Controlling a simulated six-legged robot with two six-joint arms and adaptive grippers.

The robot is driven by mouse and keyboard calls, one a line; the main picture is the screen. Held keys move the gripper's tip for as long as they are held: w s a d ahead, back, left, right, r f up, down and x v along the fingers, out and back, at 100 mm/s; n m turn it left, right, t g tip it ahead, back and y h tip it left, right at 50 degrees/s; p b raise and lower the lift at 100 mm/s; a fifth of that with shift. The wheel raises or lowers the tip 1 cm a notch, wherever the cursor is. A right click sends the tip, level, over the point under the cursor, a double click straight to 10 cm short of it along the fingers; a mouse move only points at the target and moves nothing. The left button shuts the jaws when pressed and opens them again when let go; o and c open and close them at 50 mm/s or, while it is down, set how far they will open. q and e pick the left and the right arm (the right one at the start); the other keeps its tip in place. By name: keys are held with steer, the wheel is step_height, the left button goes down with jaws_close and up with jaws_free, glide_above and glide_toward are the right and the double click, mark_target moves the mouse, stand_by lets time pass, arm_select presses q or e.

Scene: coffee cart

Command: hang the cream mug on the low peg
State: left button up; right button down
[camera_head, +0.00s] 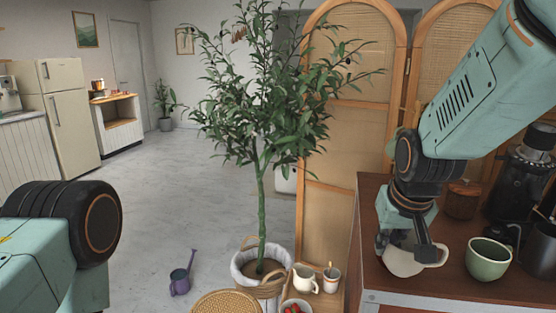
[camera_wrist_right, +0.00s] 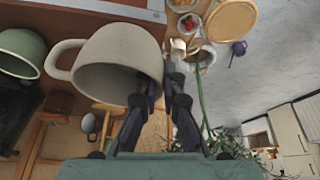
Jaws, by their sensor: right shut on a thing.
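The cream mug (camera_head: 402,262) hangs at the left edge of the dark wooden cart top (camera_head: 420,291), partly hidden by my right gripper (camera_head: 428,250). In the right wrist view the cream mug (camera_wrist_right: 118,62) shows large, its open mouth turned towards the camera and its handle on the left. My right gripper (camera_wrist_right: 163,84) is shut on the mug's wall at the rim, on the side away from the handle. I cannot make out the low peg in either view. My left arm shows at the lower left of the head view; its gripper is out of frame.
A green mug (camera_head: 489,260) stands on the cart close right of the cream mug. A dark grinder (camera_head: 522,170) and a wooden canister (camera_head: 462,200) stand behind. A potted tree (camera_head: 262,205) and a small table with a cream jug (camera_head: 304,279) are left of the cart.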

steer(key=shift+s+a+f+b, duration=0.15)
steer(key=shift+s+a+b, duration=0.1)
steer(key=shift+a+b, duration=0.3)
steer(key=shift+s+a+f+b, duration=0.1)
steer(key=shift+s+a+b, duration=0.1)
steer(key=shift+a+b, duration=0.35)
